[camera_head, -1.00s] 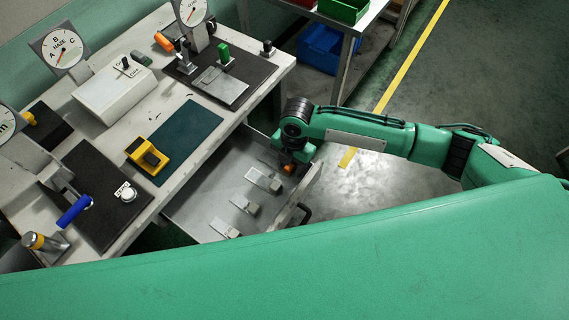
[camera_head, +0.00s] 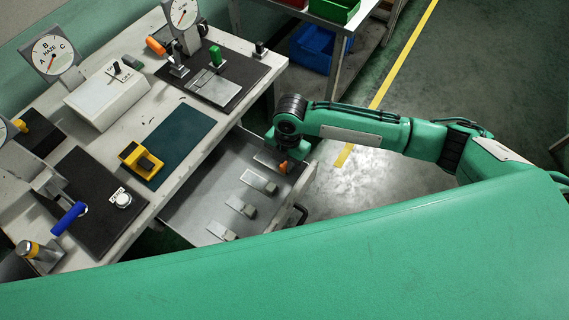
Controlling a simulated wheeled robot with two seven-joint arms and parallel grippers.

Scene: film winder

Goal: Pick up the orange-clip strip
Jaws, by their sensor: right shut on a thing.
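The orange-clip strip (camera_head: 283,167) is at the far end of the open drawer (camera_head: 190,207). Its orange clip shows just below my right gripper (camera_head: 281,159), and a pale flat piece shows to its left. My right gripper points down and is shut on the strip; its fingers are mostly hidden by the wrist. I cannot tell whether the strip is clear of the drawer floor. My left gripper is out of view.
Several other strips with grey clips (camera_head: 250,211) lie in the drawer nearer me. The workbench (camera_head: 150,110) to the left holds gauges, a yellow device (camera_head: 141,160) and a green mat (camera_head: 182,143). Open floor lies right of the drawer.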

